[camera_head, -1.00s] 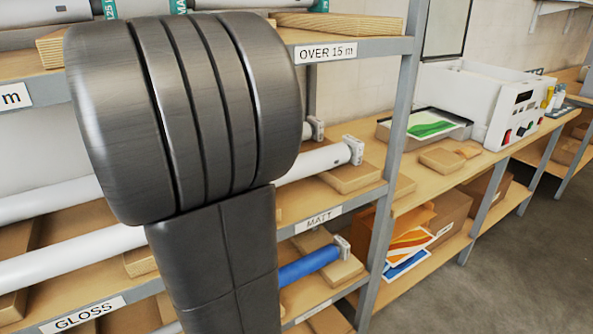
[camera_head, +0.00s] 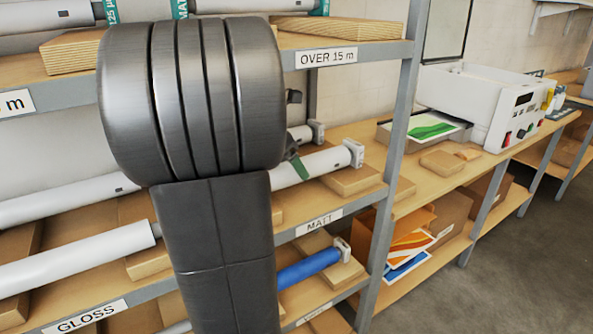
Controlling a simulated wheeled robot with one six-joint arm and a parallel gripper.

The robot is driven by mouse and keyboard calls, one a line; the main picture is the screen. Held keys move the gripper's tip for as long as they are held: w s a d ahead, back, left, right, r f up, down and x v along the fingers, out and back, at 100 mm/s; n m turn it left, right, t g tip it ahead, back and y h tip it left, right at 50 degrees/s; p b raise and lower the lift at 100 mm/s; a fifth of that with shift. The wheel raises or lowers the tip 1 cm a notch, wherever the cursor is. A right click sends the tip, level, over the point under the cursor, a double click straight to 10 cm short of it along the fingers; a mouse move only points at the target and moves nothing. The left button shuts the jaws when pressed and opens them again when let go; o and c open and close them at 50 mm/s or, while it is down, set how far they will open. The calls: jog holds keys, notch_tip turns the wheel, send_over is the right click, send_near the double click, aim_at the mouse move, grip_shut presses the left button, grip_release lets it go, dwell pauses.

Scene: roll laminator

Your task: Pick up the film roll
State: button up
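Several film rolls lie on the rack, and the task does not single one out. A white roll (camera_head: 325,163) with a grey end cap lies on wooden cradles above the MATT label, with another roll end (camera_head: 305,132) behind it. Long white rolls (camera_head: 70,262) lie on the GLOSS side. A blue roll (camera_head: 305,266) lies on the shelf below. My gripper (camera_head: 293,130) shows only as small dark and green parts beside my arm, by the white MATT roll. My dark arm hides the rest, so I cannot tell its opening or whether it touches the roll.
The upper shelf (camera_head: 383,52) carries the OVER 15 m label and more rolls. A grey upright (camera_head: 391,160) stands right of the MATT rolls. Farther right, a white laminator (camera_head: 495,108) and a tray of prints stand on a bench (camera_head: 480,162). Open floor lies at lower right.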

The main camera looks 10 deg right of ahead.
jog(key=x, duration=0.3)
jog(key=shift+d, duration=0.25)
jog(key=c, duration=1.4)
jog(key=shift+w+r, duration=0.1)
jog(key=shift+c, duration=1.2)
